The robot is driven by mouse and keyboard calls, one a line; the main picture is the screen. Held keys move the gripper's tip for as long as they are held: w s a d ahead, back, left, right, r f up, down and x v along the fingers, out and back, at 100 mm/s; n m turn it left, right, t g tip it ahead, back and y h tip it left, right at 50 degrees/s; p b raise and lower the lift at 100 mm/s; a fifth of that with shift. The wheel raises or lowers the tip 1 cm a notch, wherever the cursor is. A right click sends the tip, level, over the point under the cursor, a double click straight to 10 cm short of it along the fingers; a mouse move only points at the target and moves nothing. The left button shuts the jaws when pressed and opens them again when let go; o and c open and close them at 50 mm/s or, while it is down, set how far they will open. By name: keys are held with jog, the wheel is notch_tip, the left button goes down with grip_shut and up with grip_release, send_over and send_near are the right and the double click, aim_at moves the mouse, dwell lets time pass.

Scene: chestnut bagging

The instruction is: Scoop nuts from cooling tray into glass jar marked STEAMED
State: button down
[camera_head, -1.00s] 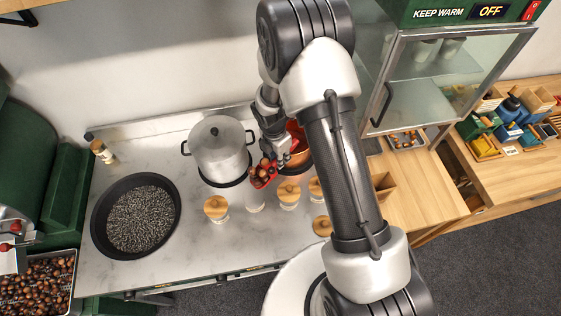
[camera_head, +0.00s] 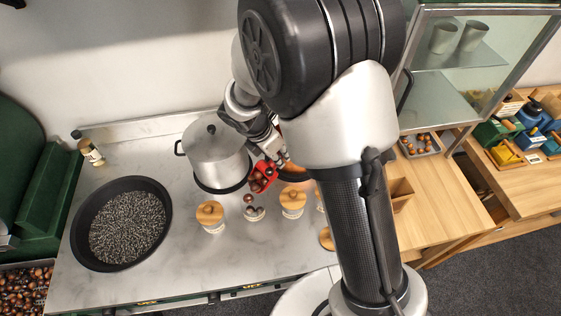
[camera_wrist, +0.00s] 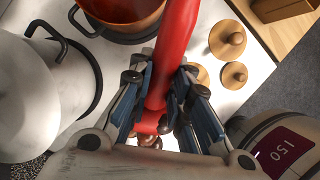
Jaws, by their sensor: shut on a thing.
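My gripper (camera_head: 273,146) is shut on the handle of a red scoop (camera_head: 263,177); the handle (camera_wrist: 174,50) runs between the fingers (camera_wrist: 163,98) in the wrist view. The scoop is tilted and holds brown nuts. One loose nut (camera_head: 248,198) is in the air between the scoop and an open glass jar (camera_head: 254,214). A few dark nuts show at the jar. Any marking on this jar is too small to read. A tray of nuts (camera_head: 47,293) is cut off at the lower left; a smaller tray (camera_head: 436,150) at the right holds several nuts.
A lidded steel pot (camera_head: 215,160) stands left of the scoop, close to my gripper. Wooden-lidded jars (camera_head: 210,215) flank the open jar. A black pan (camera_head: 78,238) of dark grains is at the left. An orange-red pot (camera_wrist: 118,30) is beyond the scoop. A glass cabinet (camera_head: 480,75) stands right.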

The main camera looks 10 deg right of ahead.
jog(key=shift+s+a+r+t+h+b, duration=0.25)
jog(key=shift+a+r+t+h+b, duration=0.35)
jog(key=shift+b, duration=1.35)
jog(key=a+h+b, duration=0.1)
jog(key=s+a+r+t+h+b, duration=0.1)
jog(key=h+b, duration=0.1)
jog(key=shift+s+a+r, duration=0.2)
jog(key=shift+a+r, duration=0.1)
jog(key=shift+s+a+r+t+h+b, duration=0.4)
jog(key=shift+a+r+h+b, duration=0.2)
jog(key=shift+h, duration=0.2)
jog(key=shift+d, duration=0.1)
